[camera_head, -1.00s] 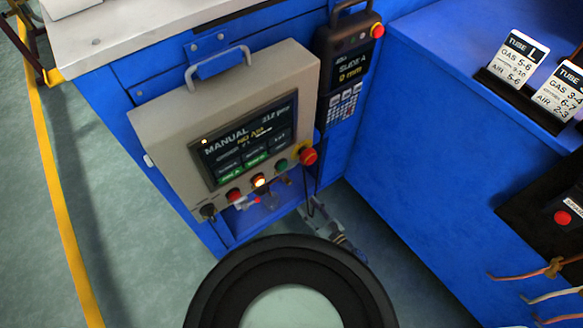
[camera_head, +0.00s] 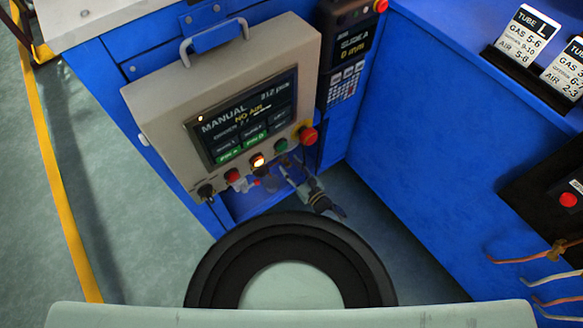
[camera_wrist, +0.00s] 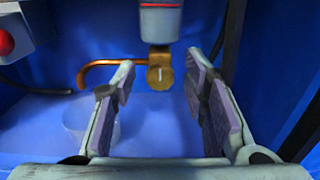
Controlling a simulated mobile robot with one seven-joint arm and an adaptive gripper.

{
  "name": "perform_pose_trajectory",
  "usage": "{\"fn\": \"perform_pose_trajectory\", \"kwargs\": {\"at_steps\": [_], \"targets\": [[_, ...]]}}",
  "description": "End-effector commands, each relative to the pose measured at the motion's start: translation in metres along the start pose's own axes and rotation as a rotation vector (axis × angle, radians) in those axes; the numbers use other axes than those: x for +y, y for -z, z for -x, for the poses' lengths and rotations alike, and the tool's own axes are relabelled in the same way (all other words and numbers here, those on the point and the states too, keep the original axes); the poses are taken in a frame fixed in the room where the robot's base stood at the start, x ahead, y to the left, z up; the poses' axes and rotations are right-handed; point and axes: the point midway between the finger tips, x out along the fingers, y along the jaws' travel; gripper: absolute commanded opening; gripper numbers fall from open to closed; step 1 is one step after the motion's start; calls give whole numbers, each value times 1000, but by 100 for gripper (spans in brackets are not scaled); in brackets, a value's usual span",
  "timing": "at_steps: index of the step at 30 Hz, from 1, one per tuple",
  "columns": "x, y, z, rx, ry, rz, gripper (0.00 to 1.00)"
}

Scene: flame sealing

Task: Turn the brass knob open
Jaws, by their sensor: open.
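The brass knob (camera_wrist: 160,77) shows in the wrist view, below a grey cylinder with a red band (camera_wrist: 160,20). It has a pale line mark that stands roughly upright. A copper-coloured bent pipe (camera_wrist: 100,68) runs to the left from beside it. My gripper (camera_wrist: 160,90) is open, its two padded fingers on the left and right of the knob in the picture, with nothing between the pads touching them that I can see. In the head view my gripper (camera_head: 318,202) is small, under the grey control panel; the knob cannot be made out there.
The control panel (camera_head: 225,100) hangs above, its screen reading MANUAL and NO AIR, with buttons along its lower edge. A handheld pendant (camera_head: 346,50) hangs to its right. Blue cabinet walls (camera_head: 440,150) stand close on the right. A red button (camera_wrist: 5,42) shows at upper left in the wrist view.

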Motion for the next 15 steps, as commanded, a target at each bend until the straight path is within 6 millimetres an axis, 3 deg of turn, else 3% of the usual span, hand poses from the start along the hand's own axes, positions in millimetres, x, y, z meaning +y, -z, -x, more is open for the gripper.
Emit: {"fn": "perform_pose_trajectory", "kwargs": {"at_steps": [5, 15], "targets": [[0, 0, 0, 0, 0, 0, 40], [0, 0, 0, 1, 0, 0, 17]]}}
